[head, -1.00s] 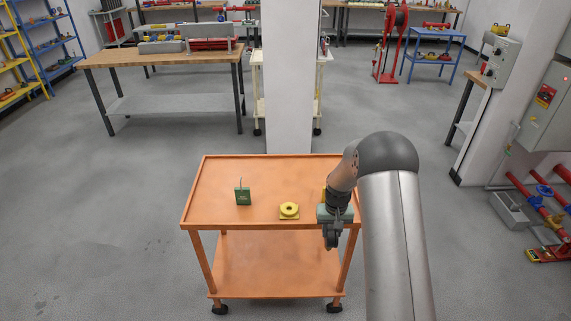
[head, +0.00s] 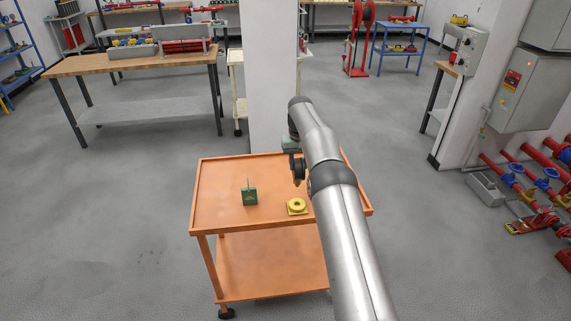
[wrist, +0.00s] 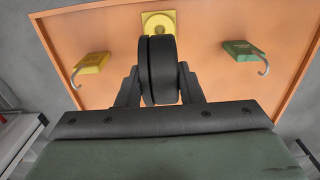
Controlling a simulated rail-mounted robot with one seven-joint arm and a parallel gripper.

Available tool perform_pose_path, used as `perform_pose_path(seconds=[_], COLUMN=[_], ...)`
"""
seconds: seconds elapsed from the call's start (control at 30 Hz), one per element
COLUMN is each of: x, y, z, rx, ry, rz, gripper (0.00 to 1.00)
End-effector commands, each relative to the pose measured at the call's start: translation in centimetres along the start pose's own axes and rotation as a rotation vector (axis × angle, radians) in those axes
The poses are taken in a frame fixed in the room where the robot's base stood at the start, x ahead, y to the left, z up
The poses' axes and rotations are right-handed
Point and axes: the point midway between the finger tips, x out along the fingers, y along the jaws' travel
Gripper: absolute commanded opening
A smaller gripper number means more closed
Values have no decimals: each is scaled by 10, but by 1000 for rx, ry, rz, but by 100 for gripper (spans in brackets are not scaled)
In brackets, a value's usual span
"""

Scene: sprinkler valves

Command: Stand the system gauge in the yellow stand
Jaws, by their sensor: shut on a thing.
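My gripper (wrist: 158,88) is shut on the system gauge (wrist: 158,62), a dark round body seen edge-on between the two fingers in the wrist view. The gauge also shows dark and small in the head view (head: 298,172), held above the orange cart. Its face is not visible. The yellow stand (head: 297,206) is a square base with a round ring, on the cart near its front edge. In the wrist view the stand (wrist: 158,18) lies beyond the gauge, partly covered by it. The gauge appears apart from the stand.
The orange cart (head: 225,215) also carries a green padlock (head: 249,197), left of the stand. The wrist view shows a yellow padlock (wrist: 91,62) on the stand's other side; my arm hides it in the head view. A white pillar (head: 273,80) rises behind the cart.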

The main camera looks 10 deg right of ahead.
Motion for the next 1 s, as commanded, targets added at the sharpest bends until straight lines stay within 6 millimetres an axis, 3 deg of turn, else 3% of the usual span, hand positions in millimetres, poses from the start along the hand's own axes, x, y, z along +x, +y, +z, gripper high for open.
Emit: perform_pose_path(seconds=[0.47,1.0], x=[0,54], y=[0,0], z=[4,3], rx=[0,0], ry=[3,2], rz=[0,0], gripper=[8,8])
